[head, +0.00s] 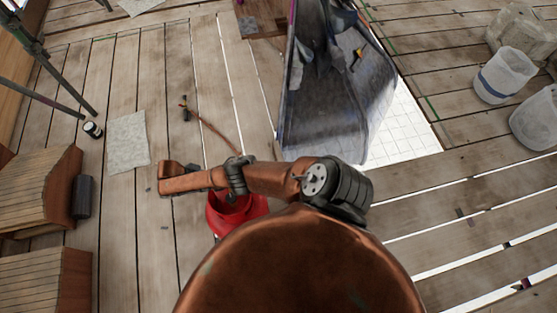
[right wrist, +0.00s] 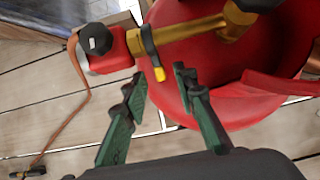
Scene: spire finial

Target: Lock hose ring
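In the right wrist view a dark ring (right wrist: 147,45) with a yellow-tipped tab (right wrist: 159,74) sits around a brass fitting (right wrist: 190,30). The fitting joins a red block with a black knob (right wrist: 95,39) to a red tank (right wrist: 210,75). The tab appears apart from both fingers. A copper-coloured hose (right wrist: 80,75) runs from the red block to the lower left. In the head view the red tank (head: 228,217) is partly hidden, and neither gripper can be made out.
The hose (head: 215,130) crosses the plank floor to a dark tool (head: 184,108). A large grey sheet-draped shape (head: 335,110) stands behind. Pale buckets (head: 503,75) are at the right, wooden blocks (head: 40,185) at the left. Gaps show between planks; a large copper-coloured dome fills the bottom centre.

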